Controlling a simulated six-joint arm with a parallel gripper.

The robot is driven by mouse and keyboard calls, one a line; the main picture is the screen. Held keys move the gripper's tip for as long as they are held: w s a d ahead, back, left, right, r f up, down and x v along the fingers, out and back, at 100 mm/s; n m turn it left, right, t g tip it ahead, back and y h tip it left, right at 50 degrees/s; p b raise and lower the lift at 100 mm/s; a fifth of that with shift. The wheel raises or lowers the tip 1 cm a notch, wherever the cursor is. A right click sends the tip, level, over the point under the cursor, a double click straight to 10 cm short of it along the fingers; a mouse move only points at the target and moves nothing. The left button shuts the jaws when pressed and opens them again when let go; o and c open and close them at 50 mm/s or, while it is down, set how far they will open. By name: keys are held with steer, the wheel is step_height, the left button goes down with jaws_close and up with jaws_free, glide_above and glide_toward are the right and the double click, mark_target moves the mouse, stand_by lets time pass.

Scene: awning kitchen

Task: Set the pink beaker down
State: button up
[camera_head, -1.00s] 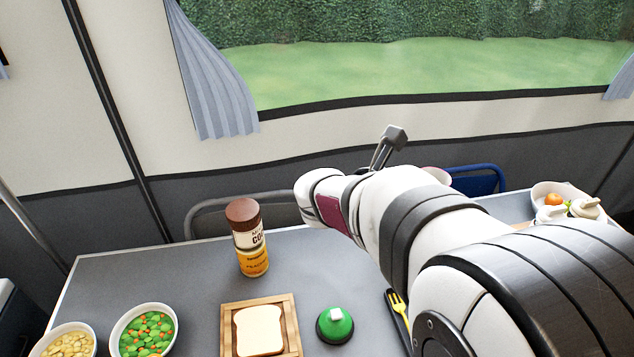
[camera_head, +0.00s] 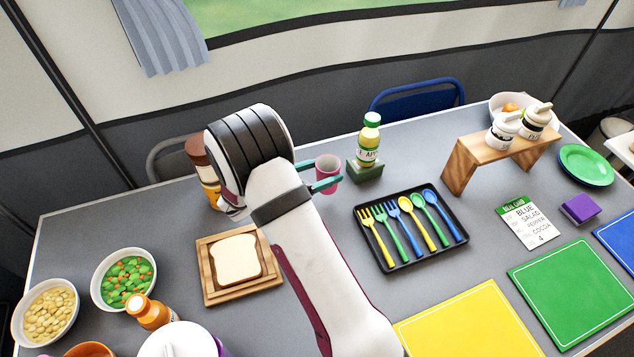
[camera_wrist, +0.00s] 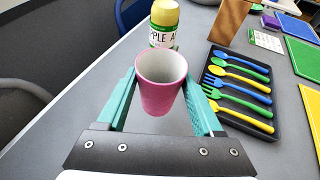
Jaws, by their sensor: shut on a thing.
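The pink beaker (camera_head: 327,172) is between the teal fingers of my gripper (camera_head: 322,176), left of the juice bottle. In the wrist view the beaker (camera_wrist: 160,82) is upright, with its white inside showing, and the gripper (camera_wrist: 162,100) is shut on its sides. The beaker looks empty. It is over the grey table (camera_head: 330,225); I cannot tell whether its base touches the table.
A juice bottle (camera_head: 369,143) on a green block (camera_head: 364,171) stands close to the beaker. A black cutlery tray (camera_head: 398,262) lies to the right. A toast board (camera_head: 262,285) and a cocoa jar (camera_head: 203,172) are left. Grey table is bare between board and tray.

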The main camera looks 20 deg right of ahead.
steer(key=f, duration=0.2)
steer(key=w+a+f, duration=0.1)
steer(key=f, duration=0.1)
steer(key=shift+f, duration=0.4)
steer(key=shift+f, duration=0.15)
steer(key=o, duration=1.3)
steer(key=shift+o, duration=0.2)
